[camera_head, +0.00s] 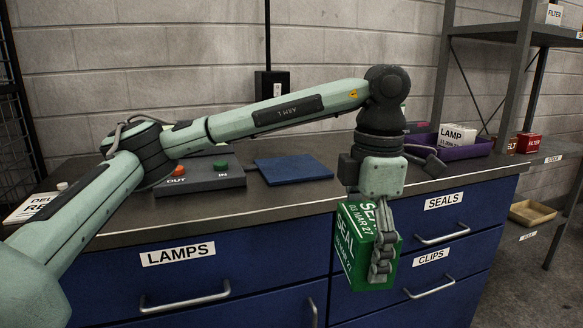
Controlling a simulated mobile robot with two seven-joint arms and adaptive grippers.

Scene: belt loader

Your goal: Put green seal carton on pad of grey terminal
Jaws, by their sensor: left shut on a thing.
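The green carton (352,250), marked "SEAL" with a date, hangs in front of the blue drawers. My left gripper (383,262) points down and is shut on it, fingers against its right side. The carton is below the counter's top level and apart from the counter. The grey terminal (205,182), with a red button by "OUT" and a green button by "IN", lies on the counter behind my left arm. A flat blue pad (293,169) lies just right of the terminal and is bare. My right gripper is not in view.
The steel counter (265,205) has drawers labelled LAMPS, SEALS and CLIPS. A purple tray (462,150) with a white lamp carton (456,136) stands at its right end. A rack (519,80) with filter cartons is further right. A paper (35,207) lies at the left.

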